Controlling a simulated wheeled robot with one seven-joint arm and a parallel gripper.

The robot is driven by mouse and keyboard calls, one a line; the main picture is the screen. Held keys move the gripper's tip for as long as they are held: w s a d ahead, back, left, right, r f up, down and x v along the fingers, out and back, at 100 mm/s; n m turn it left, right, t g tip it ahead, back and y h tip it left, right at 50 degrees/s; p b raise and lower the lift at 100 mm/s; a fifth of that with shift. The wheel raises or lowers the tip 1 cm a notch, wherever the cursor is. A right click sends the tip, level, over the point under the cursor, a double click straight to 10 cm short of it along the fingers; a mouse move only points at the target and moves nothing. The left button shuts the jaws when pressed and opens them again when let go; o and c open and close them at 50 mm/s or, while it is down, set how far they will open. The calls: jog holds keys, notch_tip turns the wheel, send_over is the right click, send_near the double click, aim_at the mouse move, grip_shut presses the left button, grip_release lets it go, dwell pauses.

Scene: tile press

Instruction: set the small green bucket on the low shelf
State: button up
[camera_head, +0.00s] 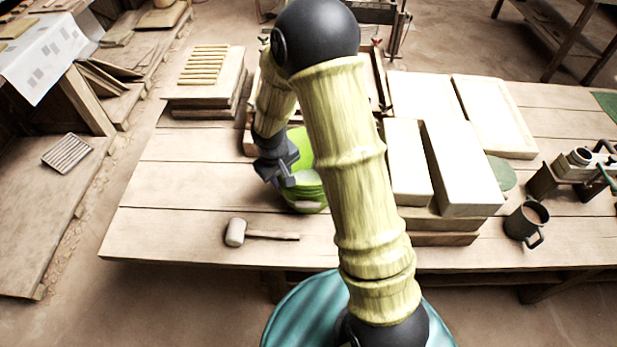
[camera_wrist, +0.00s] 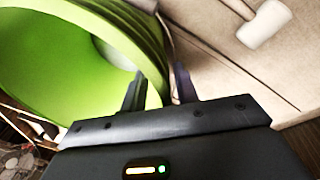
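The small green bucket (camera_head: 309,190) stands on the wooden table, partly hidden behind my arm. My gripper (camera_head: 288,180) is at the bucket's left side, near its rim. In the wrist view, the bucket (camera_wrist: 60,60) fills the upper left, with its opening showing. My gripper's two fingers (camera_wrist: 160,88) are apart there: one overlaps the green rim and the other lies outside it. A gap shows between the rim and the outer finger; firm contact is not visible. A low wooden surface (camera_head: 40,215) at the left may be the low shelf; I cannot be sure.
A mallet (camera_head: 237,232) lies in front of the bucket. Pale blocks (camera_head: 460,165) are stacked right of my arm, with a mug (camera_head: 525,221) beyond. A ridged tile (camera_head: 67,152) lies on the low surface.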

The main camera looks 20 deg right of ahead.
grip_shut()
dwell(1.5)
